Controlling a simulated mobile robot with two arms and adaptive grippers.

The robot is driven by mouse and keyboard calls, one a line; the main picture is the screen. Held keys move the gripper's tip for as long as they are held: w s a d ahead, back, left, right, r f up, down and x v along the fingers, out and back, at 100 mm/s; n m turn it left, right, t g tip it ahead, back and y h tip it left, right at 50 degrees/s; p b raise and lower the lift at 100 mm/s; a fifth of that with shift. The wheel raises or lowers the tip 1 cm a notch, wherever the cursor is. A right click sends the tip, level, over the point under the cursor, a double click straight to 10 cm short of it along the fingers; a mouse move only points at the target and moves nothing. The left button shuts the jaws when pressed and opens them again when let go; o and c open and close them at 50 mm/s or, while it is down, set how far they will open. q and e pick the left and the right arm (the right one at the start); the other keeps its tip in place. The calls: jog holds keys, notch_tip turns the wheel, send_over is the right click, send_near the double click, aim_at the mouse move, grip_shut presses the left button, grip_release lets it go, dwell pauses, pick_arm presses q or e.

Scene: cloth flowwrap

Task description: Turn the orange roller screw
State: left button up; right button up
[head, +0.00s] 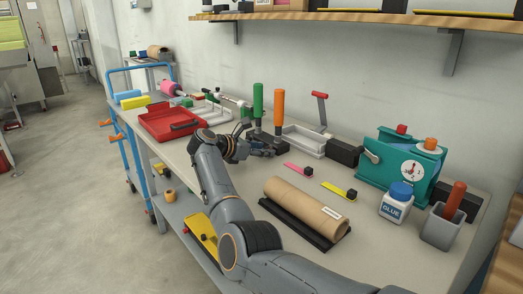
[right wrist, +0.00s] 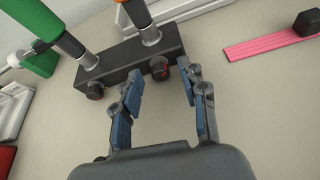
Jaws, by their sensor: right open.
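The orange roller (head: 279,108) stands upright next to the green roller (head: 258,100) on the table. In the right wrist view, the lower ends of the orange roller (right wrist: 140,18) and green roller (right wrist: 70,42) sit in a black block (right wrist: 125,62). The block has two dark knobbed screws on its near side. The orange roller screw (right wrist: 159,69) is the one below the orange roller. My right gripper (right wrist: 157,77) is open, with its fingertips on either side of this screw; I cannot tell whether they touch it. My left gripper is out of view.
A red tray (head: 165,122) lies left of my right arm. Pink (head: 297,170) and yellow (head: 338,190) strips lie to the right. A brown roll (head: 300,203), teal machine (head: 400,170) and glue bottle (head: 396,204) stand nearer the right. A pale tray (head: 304,143) is behind the strips.

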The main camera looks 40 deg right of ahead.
grip_shut()
jog(key=shift+n+g+b, duration=0.3)
jog(key=shift+n+b, duration=0.15)
jog(key=shift+n, duration=0.05)
grip_release()
jog(key=shift+w+a, duration=0.1)
jog(key=v, duration=1.2)
